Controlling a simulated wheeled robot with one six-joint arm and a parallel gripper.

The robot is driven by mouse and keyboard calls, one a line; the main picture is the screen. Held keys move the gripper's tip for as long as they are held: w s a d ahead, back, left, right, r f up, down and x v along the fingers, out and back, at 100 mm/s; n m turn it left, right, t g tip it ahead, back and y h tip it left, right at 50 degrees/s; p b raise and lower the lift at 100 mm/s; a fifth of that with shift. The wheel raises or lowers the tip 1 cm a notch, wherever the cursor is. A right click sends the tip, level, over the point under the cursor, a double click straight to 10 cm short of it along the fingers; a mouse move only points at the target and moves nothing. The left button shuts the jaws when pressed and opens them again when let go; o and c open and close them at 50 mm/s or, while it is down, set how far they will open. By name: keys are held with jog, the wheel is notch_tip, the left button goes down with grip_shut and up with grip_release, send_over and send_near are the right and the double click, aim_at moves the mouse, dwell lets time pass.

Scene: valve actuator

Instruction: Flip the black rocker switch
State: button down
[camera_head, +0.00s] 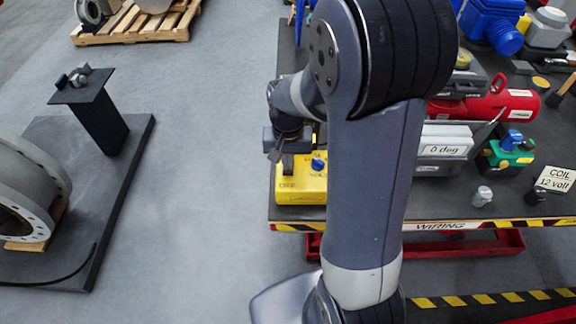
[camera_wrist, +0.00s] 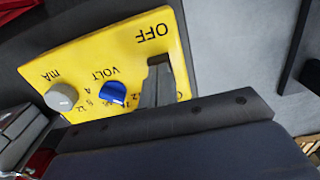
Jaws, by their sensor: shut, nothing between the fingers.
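The yellow control box (camera_head: 302,186) stands at the left end of the table, partly behind my arm. In the wrist view the box (camera_wrist: 128,45) shows its face with OFF, VOLT and mA lettering. My gripper (camera_head: 277,155) is over the left part of the box. In the wrist view my gripper (camera_wrist: 160,62) is shut and empty, its fingertips just below the OFF lettering. I cannot tell whether they touch the face. The black rocker switch does not show clearly; the fingers cover the area beside OFF.
The box also carries a blue knob (camera_wrist: 113,93) and a grey knob (camera_wrist: 61,96). A "0 deg" block (camera_head: 445,150), a red cylinder (camera_head: 500,103) and a green part (camera_head: 508,155) stand on the table to the right.

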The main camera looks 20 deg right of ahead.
jog(key=shift+f+b, duration=0.4)
jog(key=shift+f, duration=0.15)
jog(key=shift+r+p, duration=2.85)
jog(key=shift+r, duration=0.75)
jog(key=shift+f, duration=0.2)
notch_tip(320, 180, down, 7)
jog(key=b, duration=0.5)
jog(key=shift+b, duration=0.4)
jog(key=shift+r, duration=0.2)
